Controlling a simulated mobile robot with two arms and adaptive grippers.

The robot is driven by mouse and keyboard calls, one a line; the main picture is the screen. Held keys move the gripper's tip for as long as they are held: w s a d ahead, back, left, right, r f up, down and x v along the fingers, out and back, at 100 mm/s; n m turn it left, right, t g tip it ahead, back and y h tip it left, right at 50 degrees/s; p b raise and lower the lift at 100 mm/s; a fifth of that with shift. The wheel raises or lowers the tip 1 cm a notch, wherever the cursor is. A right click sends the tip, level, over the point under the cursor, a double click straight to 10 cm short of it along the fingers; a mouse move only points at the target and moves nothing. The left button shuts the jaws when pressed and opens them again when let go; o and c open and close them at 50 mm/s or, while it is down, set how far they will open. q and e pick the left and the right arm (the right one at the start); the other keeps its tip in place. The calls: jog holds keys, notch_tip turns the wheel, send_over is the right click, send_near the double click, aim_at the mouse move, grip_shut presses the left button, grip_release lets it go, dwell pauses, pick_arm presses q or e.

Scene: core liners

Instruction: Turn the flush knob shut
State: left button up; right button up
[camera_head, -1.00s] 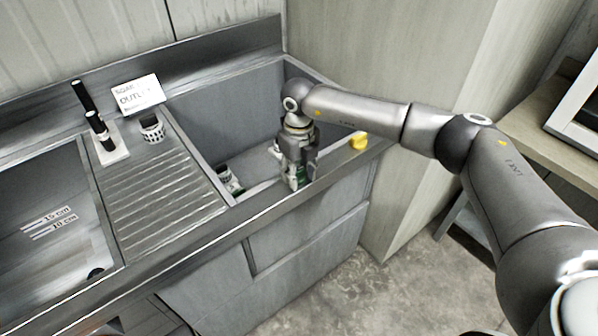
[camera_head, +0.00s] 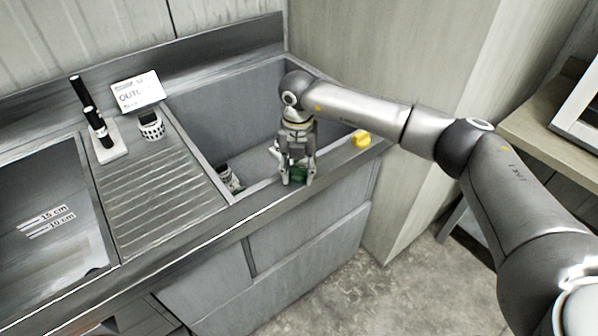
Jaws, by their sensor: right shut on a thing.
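My right gripper (camera_head: 298,178) points down at the front rim of the right-hand sink basin. Its fingers are shut on a small green knob (camera_head: 301,171), which is partly hidden between them. I take this green knob to be the flush knob; no label on it can be read, and its turned position cannot be told. My left gripper is not in view.
A yellow knob (camera_head: 361,139) sits on the rim to the right. A small dark-and-white object (camera_head: 229,179) is in the right basin (camera_head: 225,100). A white strainer cup (camera_head: 151,126), an OUTLET sign (camera_head: 137,92) and black-handled tools (camera_head: 92,113) stand by the ribbed drainboard (camera_head: 160,190).

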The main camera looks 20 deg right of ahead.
aim_at(296, 169)
jog(key=m, duration=0.4)
jog(key=shift+w+a+m+b, duration=0.1)
jog(key=shift+w+m+b, duration=0.05)
jog(key=shift+m+b, duration=0.2)
jog(key=shift+w+a+m, duration=0.1)
jog(key=shift+m, duration=2.35)
jog(key=o, duration=1)
notch_tip(296, 169, up, 12)
